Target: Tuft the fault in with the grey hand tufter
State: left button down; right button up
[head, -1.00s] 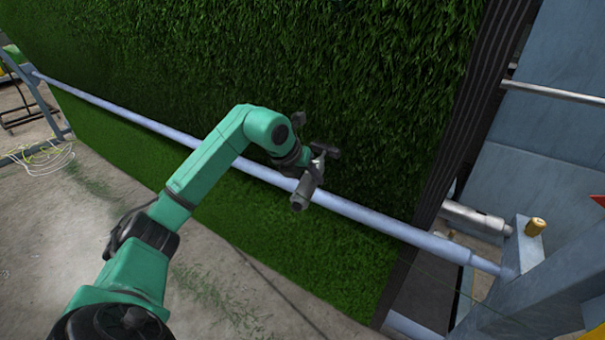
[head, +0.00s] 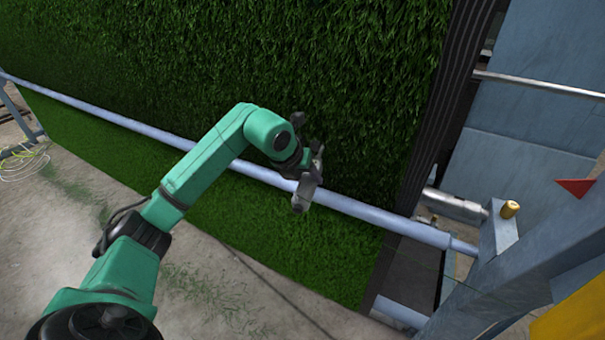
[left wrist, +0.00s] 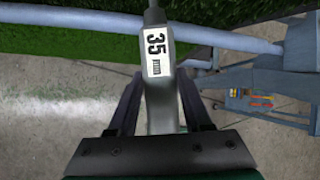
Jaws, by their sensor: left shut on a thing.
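The grey hand tufter (head: 303,194) is in my left gripper (head: 309,166), in front of the turf (head: 330,60) near the pale blue rail. In the left wrist view the tufter (left wrist: 158,92) stands between the two dark fingers of my left gripper (left wrist: 160,100), which is shut on it. A white label on it reads "35 mm". I cannot make out the tufter's working end or whether it touches the turf. No fault in the turf can be made out. My right gripper is not in view.
A pale blue rail (head: 370,212) runs across the front of the turf to a grey-blue frame (head: 555,225) at the right. Dark strips (head: 448,110) edge the turf. A cart (left wrist: 262,97) with coloured items shows in the left wrist view. Concrete floor lies open at lower left.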

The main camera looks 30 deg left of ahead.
pick_arm(q)
jog(key=shift+a+b, duration=0.35)
jog(key=shift+a, duration=0.35)
jog(key=shift+a+r, duration=0.1)
jog(key=shift+a, duration=0.2)
jog(key=a+b, duration=0.2)
jog(key=a, duration=0.5)
jog(key=shift+a, duration=0.35)
jog(key=shift+s, duration=0.1)
jog(key=s+f+b, duration=0.2)
jog(key=s+b, duration=0.5)
jog(key=b, duration=0.5)
jog(key=shift+s+d, duration=0.15)
jog(key=shift+s, duration=0.15)
jog(key=shift+f, duration=0.2)
